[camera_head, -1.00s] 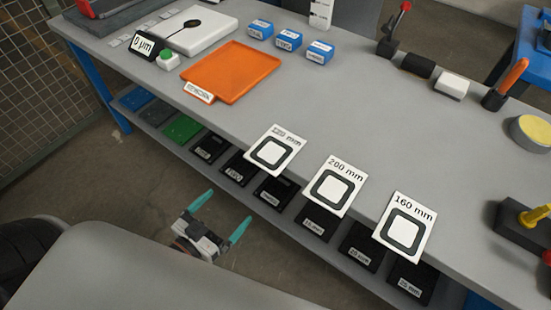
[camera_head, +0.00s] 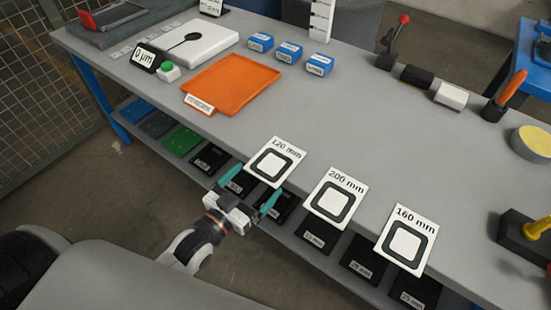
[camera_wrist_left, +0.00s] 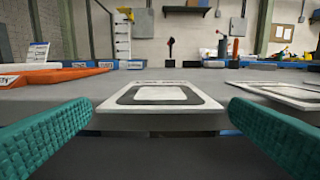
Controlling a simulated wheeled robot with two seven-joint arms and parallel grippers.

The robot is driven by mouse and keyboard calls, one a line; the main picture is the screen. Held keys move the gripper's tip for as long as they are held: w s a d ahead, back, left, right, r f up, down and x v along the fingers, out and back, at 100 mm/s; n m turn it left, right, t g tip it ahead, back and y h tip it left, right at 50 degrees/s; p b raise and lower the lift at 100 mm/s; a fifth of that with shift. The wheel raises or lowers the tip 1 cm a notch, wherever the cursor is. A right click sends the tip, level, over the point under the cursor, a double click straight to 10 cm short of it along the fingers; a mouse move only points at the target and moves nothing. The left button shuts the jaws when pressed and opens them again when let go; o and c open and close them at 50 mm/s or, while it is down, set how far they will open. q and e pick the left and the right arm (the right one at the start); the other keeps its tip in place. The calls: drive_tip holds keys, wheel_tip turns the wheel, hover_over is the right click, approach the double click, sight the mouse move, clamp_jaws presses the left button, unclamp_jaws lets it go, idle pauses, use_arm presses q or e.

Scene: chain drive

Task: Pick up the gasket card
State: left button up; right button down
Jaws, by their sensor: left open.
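Three white gasket cards with black square rings lie along the front edge of the grey bench, overhanging it: the 120 mm card (camera_head: 275,162), the 200 mm card (camera_head: 336,196) and the 160 mm card (camera_head: 407,240). My left gripper (camera_head: 250,190) is open and empty, just in front of the 120 mm card at the bench edge. In the left wrist view a card (camera_wrist_left: 160,97) lies ahead, centred between the teal fingers (camera_wrist_left: 150,135) and apart from them. My right gripper is not in view.
An orange tray (camera_head: 236,76) and several blue boxes (camera_head: 289,52) sit farther back.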

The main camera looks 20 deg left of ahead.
use_arm(q)
drive_tip(key=shift+x, duration=0.9)
drive_tip(key=shift+c, duration=0.3)
drive_tip(key=c, duration=0.6)
drive_tip(key=shift+c, duration=0.2)
drive_tip(key=shift+r, duration=0.1)
drive_tip(key=s+r+n+y+p, duration=0.1)
drive_tip(key=s+r+y+p, duration=0.1)
drive_tip(key=r, duration=0.4)
drive_tip(key=s+r+n+y+p, duration=0.2)
drive_tip(key=s+r+p, duration=0.1)
drive_tip(key=r, duration=0.3)
drive_tip(key=shift+d+r+t+y, duration=0.25)
drive_tip(key=shift+r+t+y, duration=0.05)
